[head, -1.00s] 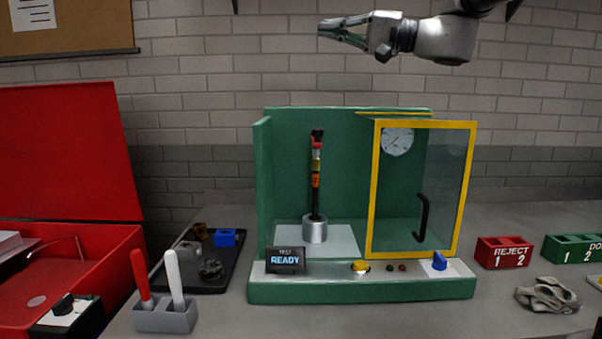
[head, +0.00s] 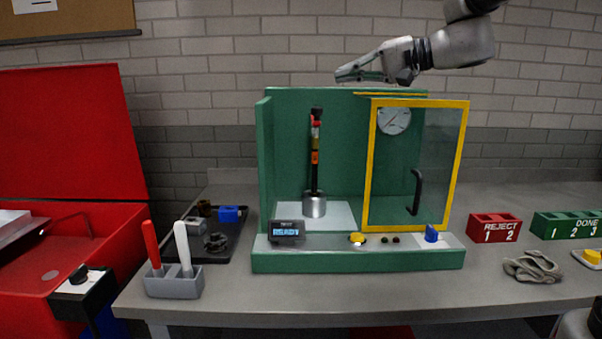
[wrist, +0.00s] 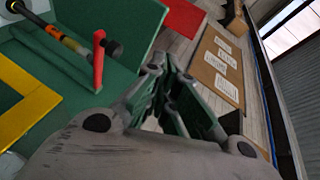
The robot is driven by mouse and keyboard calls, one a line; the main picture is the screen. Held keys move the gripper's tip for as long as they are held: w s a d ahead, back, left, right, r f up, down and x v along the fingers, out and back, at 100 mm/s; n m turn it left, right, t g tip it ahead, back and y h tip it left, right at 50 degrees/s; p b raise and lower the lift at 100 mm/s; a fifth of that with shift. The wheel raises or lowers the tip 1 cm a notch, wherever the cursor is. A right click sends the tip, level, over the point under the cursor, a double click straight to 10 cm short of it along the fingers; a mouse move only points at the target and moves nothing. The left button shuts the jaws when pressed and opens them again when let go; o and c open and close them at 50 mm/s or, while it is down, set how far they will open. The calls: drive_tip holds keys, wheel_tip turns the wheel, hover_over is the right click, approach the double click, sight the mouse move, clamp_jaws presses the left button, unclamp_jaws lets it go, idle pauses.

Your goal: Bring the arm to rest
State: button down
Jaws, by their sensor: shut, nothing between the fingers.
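My gripper (head: 340,76) is shut and empty. In the head view it hangs in the air above the back of the green test stand (head: 290,105), pointing left, apart from it. My arm comes in from the upper right. In the wrist view the closed fingers (wrist: 168,70) show at the centre, touching nothing. A black shaft-like part with red and orange bands (head: 315,155) stands upright in a metal holder (head: 315,204) inside the stand. Its upper end with a red piece also shows in the wrist view (wrist: 99,58).
The yellow-framed glass door (head: 372,165) covers the stand's right half. A display reading READY (head: 288,231) is at its front. A red case (head: 65,140), dark tray (head: 240,244), grey holder (head: 172,286), red REJECT block (head: 494,227), green DONE block (head: 565,225) and cloth (head: 532,267) lie around.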

drive_tip(key=s+d+f+g+h, duration=0.1)
drive_tip(key=s+d+f+h, duration=0.2)
drive_tip(key=s+d+f, duration=0.4)
drive_tip(key=s+d+f+g+h, duration=0.1)
drive_tip(key=s+d+f+h, duration=0.25)
drive_tip(key=f, duration=0.55)
drive_tip(key=s+d+f+h, duration=0.3)
drive_tip(key=s+d+f, duration=0.1)
drive_tip(key=s+d, duration=0.4)
drive_tip(key=s+d+f+n+h, duration=0.1)
drive_tip(key=s+d+f+h, duration=0.3)
drive_tip(key=s+d, duration=0.3)
drive_tip(key=shift+s+d+t, duration=0.35)
drive_tip(key=shift+s+t, duration=0.05)
drive_tip(key=shift+s, duration=0.6)
drive_tip(key=shift+h, duration=0.25)
drive_tip(key=shift+d, duration=0.1)
